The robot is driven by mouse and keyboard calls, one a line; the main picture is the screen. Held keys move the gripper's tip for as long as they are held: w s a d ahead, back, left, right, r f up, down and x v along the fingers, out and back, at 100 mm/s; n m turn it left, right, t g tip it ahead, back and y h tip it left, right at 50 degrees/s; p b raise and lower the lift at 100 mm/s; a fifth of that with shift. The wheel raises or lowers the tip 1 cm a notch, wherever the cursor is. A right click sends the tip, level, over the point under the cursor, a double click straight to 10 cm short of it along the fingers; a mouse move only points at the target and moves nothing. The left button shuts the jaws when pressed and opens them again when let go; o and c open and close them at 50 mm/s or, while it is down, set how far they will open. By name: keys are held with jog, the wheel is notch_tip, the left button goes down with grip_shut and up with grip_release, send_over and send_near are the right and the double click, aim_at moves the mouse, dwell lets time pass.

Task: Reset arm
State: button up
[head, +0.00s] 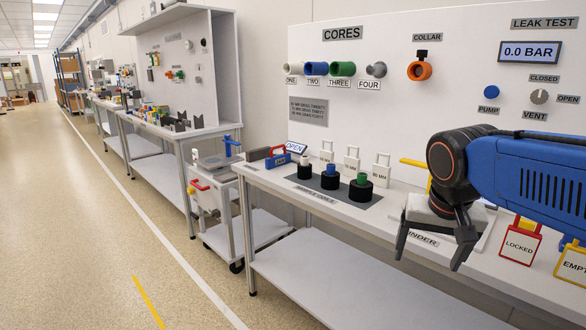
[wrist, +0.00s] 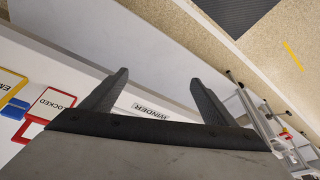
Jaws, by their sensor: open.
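My gripper (head: 455,232) hangs at the front edge of the workbench (head: 290,195), at the end of my blue and black arm in the right of the head view. In the wrist view its two dark fingers (wrist: 155,95) stand wide apart with nothing between them. The gripper is open and empty. Beneath and beyond the fingers the wrist view shows the white bench top and a WINDER label (wrist: 151,112). My arm hides part of the bench behind it.
LOCKED (head: 520,243) and EMPTY (head: 573,264) tags stand right of my gripper. Black holders with coloured cores (head: 330,178) sit on a dark mat to the left. A wheeled cart (head: 215,190) stands beyond the bench. The floor (head: 80,230) at left is clear.

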jog(key=s+d+f+n+t+y, duration=0.1)
jog(key=s+f+n, duration=0.3)
jog(key=s+f, duration=0.6)
jog(key=shift+s+f, duration=0.35)
jog(key=shift+s, duration=0.65)
jog(key=shift+c, duration=0.2)
dwell(0.4)
